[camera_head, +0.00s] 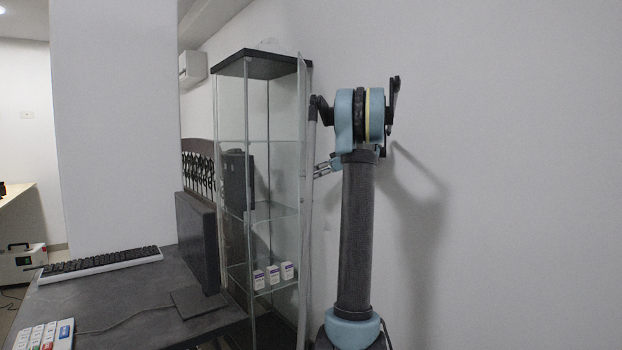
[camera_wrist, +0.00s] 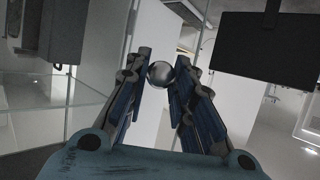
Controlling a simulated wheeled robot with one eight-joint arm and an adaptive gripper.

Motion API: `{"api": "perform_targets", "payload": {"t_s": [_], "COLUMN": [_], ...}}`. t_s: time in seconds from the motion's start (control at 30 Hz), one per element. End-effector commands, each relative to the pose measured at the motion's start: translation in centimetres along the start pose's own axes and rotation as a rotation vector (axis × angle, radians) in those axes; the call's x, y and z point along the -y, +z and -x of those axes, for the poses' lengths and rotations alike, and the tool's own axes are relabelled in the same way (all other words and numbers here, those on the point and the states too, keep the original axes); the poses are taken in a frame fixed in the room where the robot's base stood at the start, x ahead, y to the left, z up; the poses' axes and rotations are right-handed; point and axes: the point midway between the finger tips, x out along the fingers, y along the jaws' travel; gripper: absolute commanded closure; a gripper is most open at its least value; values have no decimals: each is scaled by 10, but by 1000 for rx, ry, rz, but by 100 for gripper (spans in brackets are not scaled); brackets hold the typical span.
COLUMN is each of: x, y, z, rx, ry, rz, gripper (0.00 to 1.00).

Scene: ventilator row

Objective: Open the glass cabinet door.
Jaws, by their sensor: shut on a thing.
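The glass cabinet (camera_head: 258,66) stands left of my arm in the head view, with a dark top, clear walls and glass shelves. Its glass door (camera_head: 303,120) shows as a narrow, nearly edge-on strip at the cabinet's right side; I cannot tell exactly how far it stands from the frame. In the wrist view a round silver knob (camera_wrist: 160,74) sits between the fingertips of my gripper (camera_wrist: 161,80), which is shut on it. My gripper also shows in the head view (camera_head: 324,169), beside the door strip, where the knob is too small to make out.
Several small white boxes (camera_head: 273,275) stand on a low shelf. A dark desk (camera_head: 125,290) with a keyboard (camera_head: 100,263) and monitor (camera_head: 198,240) stands left of the cabinet. A bare wall (camera_head: 510,170) lies behind my arm.

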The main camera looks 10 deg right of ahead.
Motion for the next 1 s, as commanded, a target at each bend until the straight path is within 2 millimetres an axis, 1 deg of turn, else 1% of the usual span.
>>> {"api": "perform_targets", "payload": {"t_s": [0.03, 0.07, 0.1, 0.13, 0.17, 0.47, 0.57, 0.67, 1.0], "x": [0, 0, 0, 0, 0, -1, 0, -1, -1], "y": [0, 0, 0, 0, 0, 1, -2, -12, -65], "z": [0, 0, 0, 0, 1, 4, 5, 10, 31], "rx": [-1, 0, 0, 0, 0, 0, 0, 0, 0], "ry": [-1, -1, -1, 0, 0, 3, 3, 4, 3], "rz": [0, 0, 0, 0, 0, -2, -2, -2, -2], "gripper": [100, 75, 66, 59, 56, 56, 56, 56, 56]}}
